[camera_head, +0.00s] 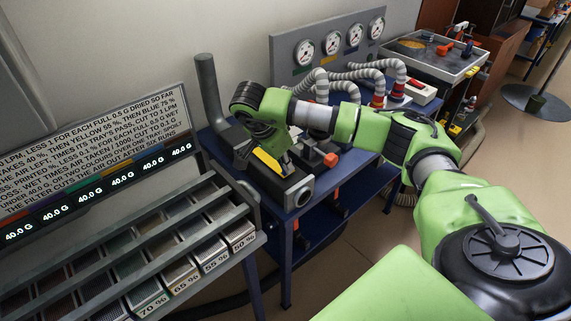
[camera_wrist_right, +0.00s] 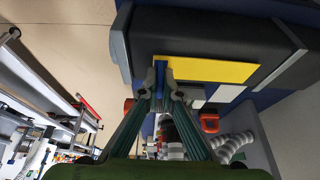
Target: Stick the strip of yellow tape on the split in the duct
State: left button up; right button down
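The strip of yellow tape (camera_head: 266,161) lies along the dark duct (camera_head: 287,190) on the blue bench. In the right wrist view the tape (camera_wrist_right: 210,69) runs lengthwise along the duct (camera_wrist_right: 210,35), its left end at my fingertips. My right gripper (camera_wrist_right: 162,75) is nearly closed there, with a narrow blue piece between its tips. It looks shut on the end of the tape. I cannot tell whether the tape touches the duct. The split is not visible. My left gripper is not in view.
Ribbed hoses (camera_head: 369,90) and a gauge panel (camera_head: 325,42) stand behind the bench. A vertical grey pipe (camera_head: 207,88) rises at its left. A rack of trays (camera_head: 150,290) stands at front left. An orange knob (camera_head: 331,160) is close right of my gripper.

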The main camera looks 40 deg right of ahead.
jog(key=shift+s+f, duration=0.1)
jog(key=shift+f, duration=0.25)
dwell(0.7)
jog(key=c, duration=2.2)
grip_release()
jog(key=shift+r+p, duration=1.8)
jog(key=shift+r, duration=1.25)
jog(key=shift+f, duration=0.1)
